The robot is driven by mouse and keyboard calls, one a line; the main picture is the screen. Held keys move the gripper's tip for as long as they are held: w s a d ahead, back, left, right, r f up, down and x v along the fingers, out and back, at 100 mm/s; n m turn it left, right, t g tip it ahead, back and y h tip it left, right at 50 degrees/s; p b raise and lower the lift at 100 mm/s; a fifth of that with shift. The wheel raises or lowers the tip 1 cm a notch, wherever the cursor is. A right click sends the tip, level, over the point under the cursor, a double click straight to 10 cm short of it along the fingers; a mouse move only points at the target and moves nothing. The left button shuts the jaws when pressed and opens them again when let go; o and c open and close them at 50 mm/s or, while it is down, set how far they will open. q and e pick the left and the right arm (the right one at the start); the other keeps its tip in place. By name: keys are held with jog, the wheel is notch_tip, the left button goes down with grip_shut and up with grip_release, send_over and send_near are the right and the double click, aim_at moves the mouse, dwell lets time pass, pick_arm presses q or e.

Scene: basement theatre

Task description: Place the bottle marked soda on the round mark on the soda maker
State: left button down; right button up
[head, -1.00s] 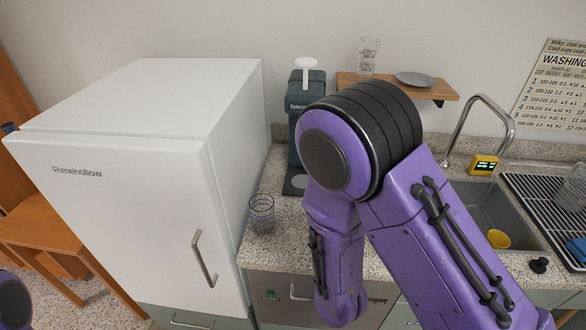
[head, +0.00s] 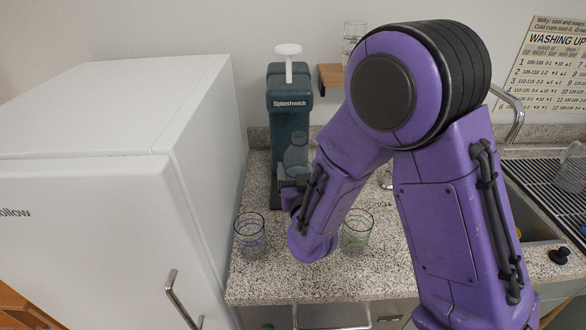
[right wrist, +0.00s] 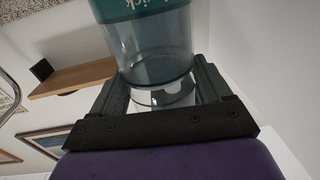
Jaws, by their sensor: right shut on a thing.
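The soda maker (head: 289,88) is a tall dark teal machine marked Splashwick, standing on the counter beside the fridge. A grey see-through bottle (head: 296,152) is upright in front of its column in the head view. My right gripper (right wrist: 163,88) is shut on this bottle, one finger on each side of its clear wall (right wrist: 158,45) in the right wrist view. A teal band with partial lettering crosses the top there; no soda marking is readable. In the head view my forearm hides most of the gripper, the bottle's lower end and the round mark. My left gripper is out of view.
One clear glass (head: 250,234) stands left of my right forearm, another (head: 357,230) right of it. The white fridge (head: 95,205) closes off the left side. A wooden shelf (head: 330,78) with a glass is on the wall. The sink and drying rack are at right.

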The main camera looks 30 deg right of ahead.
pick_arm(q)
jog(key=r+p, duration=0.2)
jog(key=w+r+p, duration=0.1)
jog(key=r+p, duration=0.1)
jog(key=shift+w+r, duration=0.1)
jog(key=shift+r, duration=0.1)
pick_arm(e)
jog(key=w+d+f, duration=0.2)
jog(key=w, duration=0.3)
jog(key=w+d+f, duration=0.2)
jog(key=w, duration=0.4)
jog(key=shift+d, duration=0.35)
jog(key=shift+s, duration=0.1)
jog(key=shift+f, duration=0.15)
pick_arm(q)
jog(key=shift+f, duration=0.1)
pick_arm(e)
jog(key=o, duration=1)
jog(key=shift+c, duration=0.2)
